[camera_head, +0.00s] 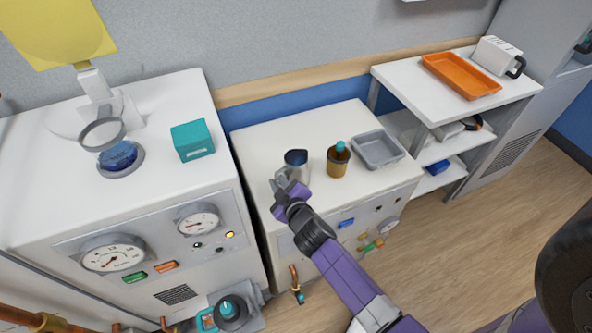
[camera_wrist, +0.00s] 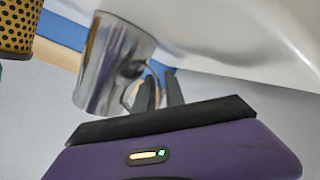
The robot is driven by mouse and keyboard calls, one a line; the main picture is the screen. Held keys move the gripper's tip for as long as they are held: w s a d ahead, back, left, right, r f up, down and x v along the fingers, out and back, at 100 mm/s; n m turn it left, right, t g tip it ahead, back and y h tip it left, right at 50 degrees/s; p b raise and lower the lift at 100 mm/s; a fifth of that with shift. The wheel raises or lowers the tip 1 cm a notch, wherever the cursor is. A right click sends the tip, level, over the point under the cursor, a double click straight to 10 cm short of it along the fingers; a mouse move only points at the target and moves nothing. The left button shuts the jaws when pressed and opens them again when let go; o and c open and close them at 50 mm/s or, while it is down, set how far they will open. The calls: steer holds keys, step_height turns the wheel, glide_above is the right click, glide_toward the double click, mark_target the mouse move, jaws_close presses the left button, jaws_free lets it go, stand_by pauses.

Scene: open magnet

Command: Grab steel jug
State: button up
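My gripper (camera_head: 285,181) is at the jug's near side, by the handle. In the wrist view the two dark fingers of my gripper (camera_wrist: 160,88) are close together with a narrow gap, overlapping the handle area. I cannot tell whether they are shut on the handle or only around it.
A taller white cabinet with a teal box (camera_head: 192,140) rises to the left. An orange tray (camera_head: 461,76) lies on the right shelf unit.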

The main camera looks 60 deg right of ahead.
steer(key=shift+x, duration=1.3)
jaws_close()
steer(key=shift+w+r, duration=0.1)
steer(key=shift+r, duration=0.15)
stand_by(0.5)
steer(key=shift+r+p, duration=0.8)
steer(key=shift+r, duration=0.7)
step_height(320, 180, up, 17)
steer(key=p, duration=0.1)
steer(key=shift+f+p, duration=0.25)
steer(key=shift+p, duration=0.15)
